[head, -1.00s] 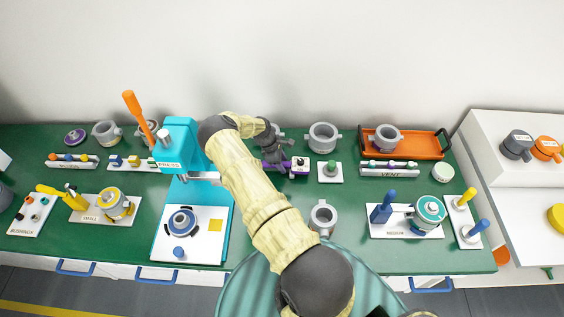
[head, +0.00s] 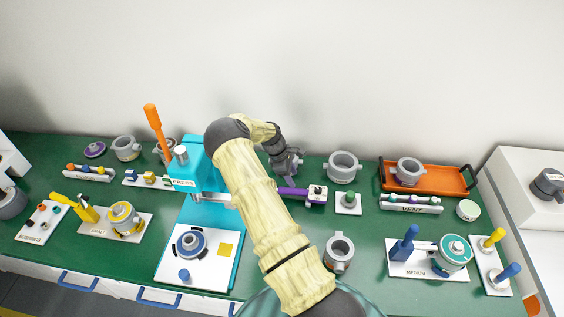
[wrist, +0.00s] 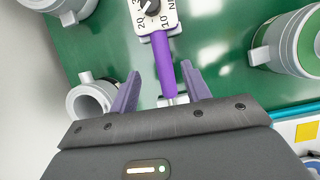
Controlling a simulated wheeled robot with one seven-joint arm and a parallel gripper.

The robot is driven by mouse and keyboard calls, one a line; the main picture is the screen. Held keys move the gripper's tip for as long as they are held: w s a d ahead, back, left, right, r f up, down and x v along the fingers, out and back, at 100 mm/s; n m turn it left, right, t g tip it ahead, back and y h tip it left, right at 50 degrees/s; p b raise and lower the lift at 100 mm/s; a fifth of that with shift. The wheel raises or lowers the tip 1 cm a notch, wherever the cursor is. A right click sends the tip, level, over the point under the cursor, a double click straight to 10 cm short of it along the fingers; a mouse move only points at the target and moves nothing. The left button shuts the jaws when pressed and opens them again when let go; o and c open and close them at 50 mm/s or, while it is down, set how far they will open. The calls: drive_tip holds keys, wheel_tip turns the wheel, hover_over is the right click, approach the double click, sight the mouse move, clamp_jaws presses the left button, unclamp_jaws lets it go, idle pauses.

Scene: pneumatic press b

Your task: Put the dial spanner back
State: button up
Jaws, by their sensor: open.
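The dial spanner lies at the back of the green bench, right of the turquoise press. Its purple handle (head: 294,191) points left and its white dial head (head: 317,195) is at the right. In the wrist view the numbered dial (wrist: 153,12) is at the top and the purple handle (wrist: 164,65) runs down from it. My gripper (head: 290,168) is behind and above the handle in the head view. In the wrist view my gripper (wrist: 161,78) is open, one finger on each side of the handle, with gaps showing. The handle's lower end shows metal over a pale piece.
The turquoise press (head: 196,160) with its orange lever stands left of my arm. Another grey housing (head: 339,252) stands in front.

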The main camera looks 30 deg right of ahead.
drive_tip(key=b+v, duration=0.2)
drive_tip(key=v, duration=0.7)
drive_tip(key=shift+b, duration=0.3)
drive_tip(key=shift+r, duration=0.1)
drive_tip(key=s+a+r+m+t+y, duration=0.1)
drive_tip(key=s+a+r+m, duration=0.4)
drive_tip(key=s+a, duration=0.6)
drive_tip(key=s+a+r+m+t+y, duration=0.2)
drive_tip(key=s+a+r+m+t, duration=0.2)
drive_tip(key=s+a+r, duration=0.3)
drive_tip(key=s+a+m, duration=0.1)
drive_tip(key=s+a, duration=0.3)
drive_tip(key=s, duration=0.2)
drive_tip(key=shift+r, duration=0.4)
drive_tip(key=shift+s+a, duration=0.1)
drive_tip(key=shift+s, duration=0.05)
